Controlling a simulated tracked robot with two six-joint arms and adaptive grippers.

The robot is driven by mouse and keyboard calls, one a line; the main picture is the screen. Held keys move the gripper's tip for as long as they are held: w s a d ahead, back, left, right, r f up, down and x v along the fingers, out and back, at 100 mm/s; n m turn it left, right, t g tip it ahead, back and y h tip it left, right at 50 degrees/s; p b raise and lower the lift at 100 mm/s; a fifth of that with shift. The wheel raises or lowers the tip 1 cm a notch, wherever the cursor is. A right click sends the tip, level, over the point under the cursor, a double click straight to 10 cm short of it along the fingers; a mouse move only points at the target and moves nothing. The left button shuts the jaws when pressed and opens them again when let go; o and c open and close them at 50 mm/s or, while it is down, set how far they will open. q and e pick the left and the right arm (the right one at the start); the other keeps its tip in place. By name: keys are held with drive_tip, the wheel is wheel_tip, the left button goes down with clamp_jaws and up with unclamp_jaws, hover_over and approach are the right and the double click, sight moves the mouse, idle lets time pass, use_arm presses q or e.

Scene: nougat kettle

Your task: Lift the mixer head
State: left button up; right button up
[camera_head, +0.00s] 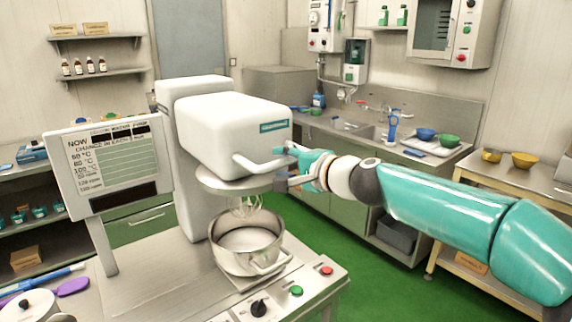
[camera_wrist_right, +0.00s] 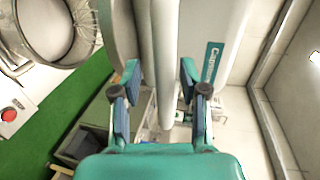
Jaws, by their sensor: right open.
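The white mixer head (camera_head: 215,130) sits lowered on the mixer's column, level above the steel bowl (camera_head: 247,243). A whisk (camera_head: 247,205) hangs from it towards the bowl. A pale bar handle (camera_head: 250,165) sticks out from the head's front. My right gripper (camera_head: 281,168) is at this handle, its fingers open, one above the other. In the right wrist view the handle (camera_wrist_right: 163,50) runs between the two open fingers (camera_wrist_right: 159,88), with space visible at the sides. I cannot tell whether a finger touches it. My left gripper is not in view.
A display panel (camera_head: 108,165) stands left of the mixer. Control knobs and buttons (camera_head: 297,291) are on the table's front edge. A sink counter (camera_head: 345,135) with bowls runs along the back. Green floor (camera_head: 370,285) is open at the right.

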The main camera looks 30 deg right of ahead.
drive_tip(key=v, duration=1.1)
drive_tip(key=shift+s, duration=0.4)
